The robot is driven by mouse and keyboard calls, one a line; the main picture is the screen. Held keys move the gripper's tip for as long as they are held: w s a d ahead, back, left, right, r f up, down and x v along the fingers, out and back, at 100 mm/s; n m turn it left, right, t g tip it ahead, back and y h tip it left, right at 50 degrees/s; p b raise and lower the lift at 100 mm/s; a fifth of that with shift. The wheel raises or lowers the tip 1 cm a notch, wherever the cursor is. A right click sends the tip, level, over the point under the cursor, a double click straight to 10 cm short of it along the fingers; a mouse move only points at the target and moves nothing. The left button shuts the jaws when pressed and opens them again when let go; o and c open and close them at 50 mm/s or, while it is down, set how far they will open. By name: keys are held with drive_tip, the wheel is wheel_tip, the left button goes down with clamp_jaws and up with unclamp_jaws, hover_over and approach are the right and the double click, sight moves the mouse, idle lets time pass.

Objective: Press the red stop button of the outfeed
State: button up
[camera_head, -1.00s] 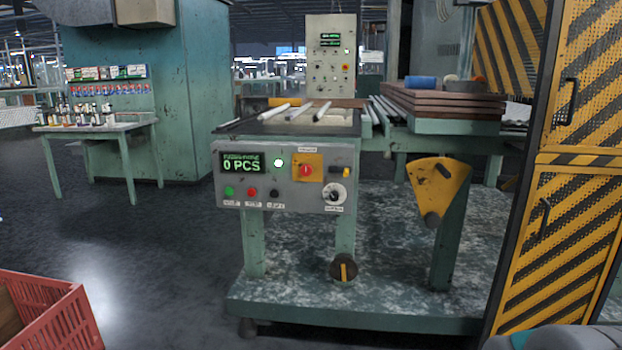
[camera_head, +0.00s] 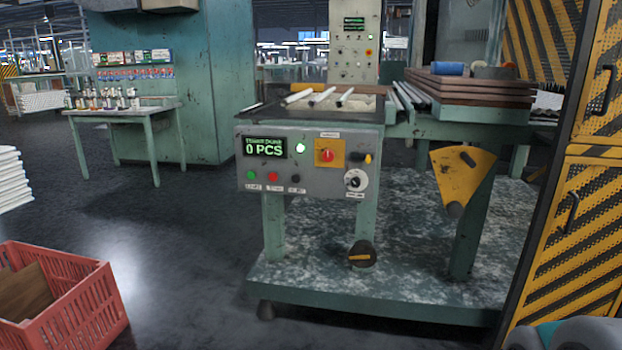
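The grey control panel (camera_head: 222,160) is on the front of the green outfeed table. A small red button (camera_head: 272,176) sits low on the panel, between a green button (camera_head: 251,175) and a black one (camera_head: 295,178). The labels under them are too small to read. A larger red knob (camera_head: 327,155) sits on a yellow plate further right. The display (camera_head: 264,146) reads 0 PCS, and a lamp (camera_head: 300,148) beside it glows green-white. My gripper is not in view.
A red crate (camera_head: 95,300) stands on the floor at lower left. A yellow-black striped guard (camera_head: 570,240) closes off the right. Glass tubes (camera_head: 322,96) lie on the outfeed.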

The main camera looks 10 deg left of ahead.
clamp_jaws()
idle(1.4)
